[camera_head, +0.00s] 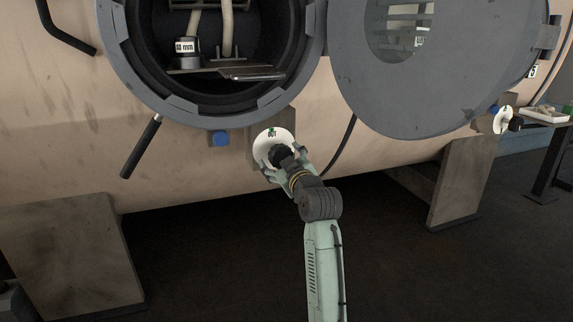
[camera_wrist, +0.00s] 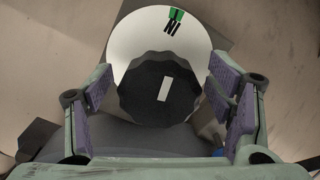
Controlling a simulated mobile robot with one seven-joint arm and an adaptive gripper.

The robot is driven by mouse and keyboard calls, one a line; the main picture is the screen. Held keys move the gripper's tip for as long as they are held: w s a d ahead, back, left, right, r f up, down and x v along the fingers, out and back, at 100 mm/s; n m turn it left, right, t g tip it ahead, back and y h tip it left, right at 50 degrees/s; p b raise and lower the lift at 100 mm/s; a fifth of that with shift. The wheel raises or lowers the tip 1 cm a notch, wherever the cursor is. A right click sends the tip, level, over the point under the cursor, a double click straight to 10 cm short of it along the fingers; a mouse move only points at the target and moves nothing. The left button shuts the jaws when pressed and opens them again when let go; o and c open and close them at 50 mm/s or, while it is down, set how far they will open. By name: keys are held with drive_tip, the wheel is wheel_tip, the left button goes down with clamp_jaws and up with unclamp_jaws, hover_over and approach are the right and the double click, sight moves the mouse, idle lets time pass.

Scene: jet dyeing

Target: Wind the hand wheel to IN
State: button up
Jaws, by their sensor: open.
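The hand wheel is a black scalloped knob with a white bar mark (camera_wrist: 158,90) in the wrist view. It sits in front of a round white dial plate (camera_wrist: 125,40) with a green mark and a short black word at its top edge. In the head view the dial (camera_head: 266,138) is on the vessel's front below the round opening, and its word is too small to read surely. My gripper (camera_head: 279,168) is open. In the wrist view its two fingers (camera_wrist: 160,93) stand on either side of the wheel, with gaps visible. My gripper partly hides the wheel in the head view.
The open round door (camera_head: 430,75) hangs to the right. A blue knob (camera_head: 220,139) is left of the dial, and a black-gripped lever (camera_head: 141,146) further left. A second white dial (camera_head: 500,120) is at far right. A vessel leg (camera_head: 463,183) stands right; floor between legs is clear.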

drive_tip(key=v, duration=1.1)
drive_tip(key=shift+s, duration=0.25)
drive_tip(key=shift+d, duration=0.1)
